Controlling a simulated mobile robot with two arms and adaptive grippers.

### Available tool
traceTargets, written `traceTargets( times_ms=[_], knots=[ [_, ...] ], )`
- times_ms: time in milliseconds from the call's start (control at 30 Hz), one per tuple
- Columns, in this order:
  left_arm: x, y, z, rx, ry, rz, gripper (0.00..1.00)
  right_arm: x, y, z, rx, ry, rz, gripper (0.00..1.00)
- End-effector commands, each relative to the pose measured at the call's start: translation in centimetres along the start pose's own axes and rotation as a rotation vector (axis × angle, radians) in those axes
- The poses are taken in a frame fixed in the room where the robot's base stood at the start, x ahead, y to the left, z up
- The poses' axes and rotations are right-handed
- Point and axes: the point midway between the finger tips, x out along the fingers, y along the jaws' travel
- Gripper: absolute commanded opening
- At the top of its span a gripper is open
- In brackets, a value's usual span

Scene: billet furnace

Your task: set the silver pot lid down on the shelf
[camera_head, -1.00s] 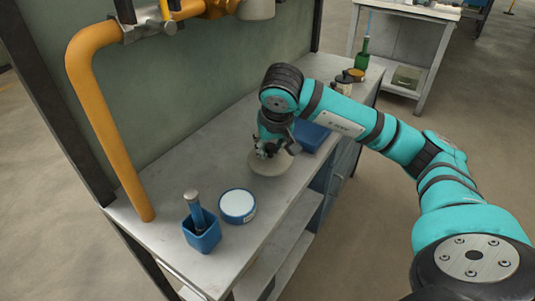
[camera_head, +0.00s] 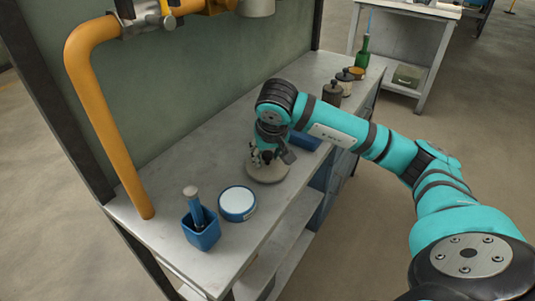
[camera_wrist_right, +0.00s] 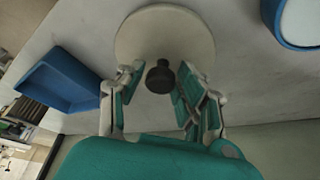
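The silver pot lid (camera_head: 270,174) is a pale grey disc with a dark knob. It appears to lie flat on the grey bench-top shelf (camera_head: 200,150), knob up. In the right wrist view the lid (camera_wrist_right: 135,35) shows with its knob (camera_wrist_right: 160,77) between my fingers. My right gripper (camera_head: 266,156) points down over the lid. In the right wrist view the right gripper (camera_wrist_right: 160,72) is open, with a gap visible on each side of the knob. My left gripper is not in view.
A round blue-rimmed container (camera_head: 237,203) and a blue cup with a tool (camera_head: 201,232) stand nearer on the bench. A blue tray (camera_wrist_right: 62,85) lies on the lid's other side. Dark-lidded jars (camera_head: 333,94) and a green bottle (camera_head: 362,53) stand farther along. A yellow pipe (camera_head: 105,130) rises at the left.

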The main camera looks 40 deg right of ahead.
Motion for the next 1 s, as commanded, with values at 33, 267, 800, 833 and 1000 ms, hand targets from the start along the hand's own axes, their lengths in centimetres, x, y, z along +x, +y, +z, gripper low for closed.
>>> traceTargets(
  times_ms=[33, 267, 800, 833, 1000],
  knots=[
    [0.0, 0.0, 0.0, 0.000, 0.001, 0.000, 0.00, 0.0, 0.0, 0.0, 0.000, 0.000, 0.000, 0.44],
    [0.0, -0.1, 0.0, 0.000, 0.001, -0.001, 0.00, 0.0, 0.0, 0.0, 0.000, 0.000, 0.000, 0.48],
    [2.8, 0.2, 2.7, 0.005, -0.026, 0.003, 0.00, -7.8, -0.1, -0.3, 0.000, 0.005, -0.002, 0.48],
    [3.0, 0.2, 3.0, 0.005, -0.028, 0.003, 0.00, -8.4, -0.1, -0.3, 0.000, 0.004, -0.002, 0.48],
    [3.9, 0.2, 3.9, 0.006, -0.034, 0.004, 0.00, -11.0, -0.1, -0.2, 0.001, 0.003, -0.002, 0.48]
  ],
)
